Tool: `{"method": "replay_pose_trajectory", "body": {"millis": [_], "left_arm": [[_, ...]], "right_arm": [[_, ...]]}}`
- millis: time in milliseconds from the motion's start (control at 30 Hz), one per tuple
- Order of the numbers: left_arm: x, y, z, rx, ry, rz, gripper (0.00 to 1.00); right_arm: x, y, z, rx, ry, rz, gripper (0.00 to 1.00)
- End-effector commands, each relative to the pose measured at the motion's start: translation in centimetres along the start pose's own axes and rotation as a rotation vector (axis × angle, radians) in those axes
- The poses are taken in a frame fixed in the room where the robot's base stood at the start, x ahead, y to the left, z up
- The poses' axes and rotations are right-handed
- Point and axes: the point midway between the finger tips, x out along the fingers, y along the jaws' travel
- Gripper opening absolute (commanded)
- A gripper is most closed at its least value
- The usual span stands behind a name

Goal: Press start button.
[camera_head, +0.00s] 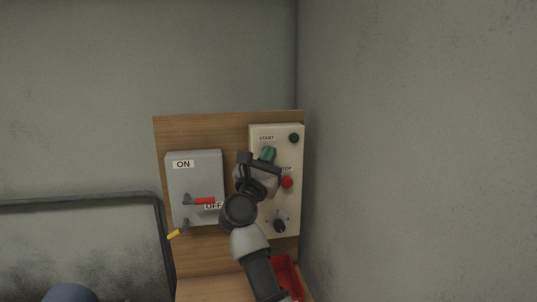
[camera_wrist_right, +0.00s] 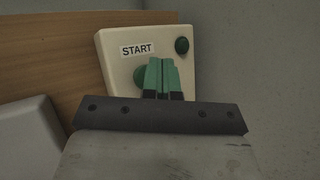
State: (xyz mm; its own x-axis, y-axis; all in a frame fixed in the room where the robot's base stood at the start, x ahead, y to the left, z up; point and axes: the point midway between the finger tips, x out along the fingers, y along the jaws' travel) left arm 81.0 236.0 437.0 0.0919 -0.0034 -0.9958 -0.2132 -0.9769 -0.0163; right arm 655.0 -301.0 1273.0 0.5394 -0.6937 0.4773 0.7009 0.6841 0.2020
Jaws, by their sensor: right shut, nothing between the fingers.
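The START label (camera_head: 266,138) is on the upper part of a cream control box (camera_head: 289,219) mounted on a wooden board. In the right wrist view, a round green button (camera_wrist_right: 139,76) sits below the START label (camera_wrist_right: 137,49), partly hidden behind my fingers. My right gripper (camera_wrist_right: 164,76) is shut and empty, with its green fingertips side by side in front of the box, overlapping the button's right side. I cannot tell whether they touch it. In the head view the right gripper (camera_head: 268,154) covers the area under START. My left gripper is not in view.
A smaller dark green round piece (camera_head: 294,138) is at the box's upper right. A red button (camera_head: 287,182) by the STOP label and a black knob (camera_head: 280,226) are lower. A wall is close on the right.

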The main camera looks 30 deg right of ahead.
Motion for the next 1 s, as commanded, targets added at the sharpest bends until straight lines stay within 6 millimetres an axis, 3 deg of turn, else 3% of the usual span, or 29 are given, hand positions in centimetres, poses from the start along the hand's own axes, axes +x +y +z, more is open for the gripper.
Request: {"method": "replay_pose_trajectory", "body": {"millis": [633,1000], "left_arm": [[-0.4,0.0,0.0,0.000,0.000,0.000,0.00],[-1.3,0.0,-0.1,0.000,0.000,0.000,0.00]], "right_arm": [[-1.2,-0.9,0.8,0.000,0.001,0.000,0.00],[-3.7,-2.6,2.6,0.001,0.002,0.001,0.00]]}}
